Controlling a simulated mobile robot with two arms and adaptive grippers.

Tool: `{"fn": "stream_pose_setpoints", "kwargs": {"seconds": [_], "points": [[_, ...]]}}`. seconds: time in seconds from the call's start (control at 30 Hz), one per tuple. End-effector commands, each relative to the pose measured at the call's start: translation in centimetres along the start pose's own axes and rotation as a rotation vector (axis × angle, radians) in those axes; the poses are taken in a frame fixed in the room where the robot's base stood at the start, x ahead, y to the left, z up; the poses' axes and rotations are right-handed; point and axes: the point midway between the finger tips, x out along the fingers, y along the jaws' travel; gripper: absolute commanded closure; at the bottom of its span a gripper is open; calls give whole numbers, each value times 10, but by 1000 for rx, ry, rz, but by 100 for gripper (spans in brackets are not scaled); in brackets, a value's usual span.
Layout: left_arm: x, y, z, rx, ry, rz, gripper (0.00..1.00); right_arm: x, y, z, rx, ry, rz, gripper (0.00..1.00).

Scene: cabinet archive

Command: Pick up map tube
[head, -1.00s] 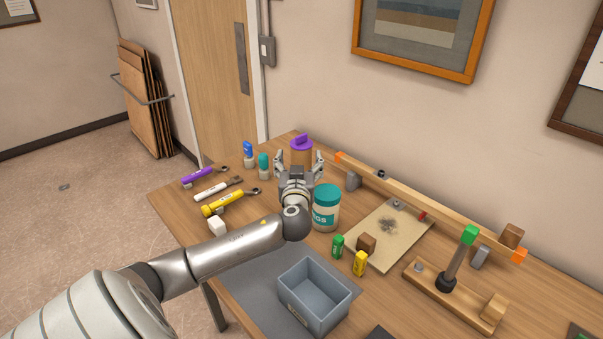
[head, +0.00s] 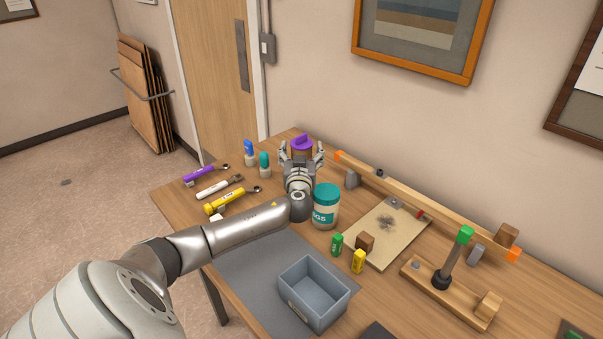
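The map tube appears to be the upright brown cylinder with a purple lid (head: 302,142) near the back corner of the table. Its lower part is hidden behind my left gripper. My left gripper (head: 301,154) is open, with one finger on each side of the tube in the picture. I cannot tell whether the fingers touch it. My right gripper is not in view.
A teal-lidded jar (head: 325,207) stands close right of my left wrist. Blue-capped (head: 249,153) and teal-capped (head: 264,165) bottles stand left of the gripper. Several tools, including a yellow one (head: 225,204), lie further left. A grey bin (head: 314,293) is in front. A wooden rail (head: 425,205) runs along the back.

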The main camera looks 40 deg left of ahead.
Motion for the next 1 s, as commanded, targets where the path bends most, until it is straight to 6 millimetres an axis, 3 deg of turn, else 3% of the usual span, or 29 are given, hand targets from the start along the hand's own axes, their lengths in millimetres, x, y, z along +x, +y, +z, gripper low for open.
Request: {"fn": "stream_pose_setpoints", "kwargs": {"seconds": [0.07,0.5,0.77,1.0], "points": [[0,0,0,0,0,0,32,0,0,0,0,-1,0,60],[0,0,0,0,0,0,89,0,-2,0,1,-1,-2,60],[0,0,-3,0,2,0,90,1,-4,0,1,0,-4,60],[0,0,-38,-6,5,1,90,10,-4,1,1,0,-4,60]]}}
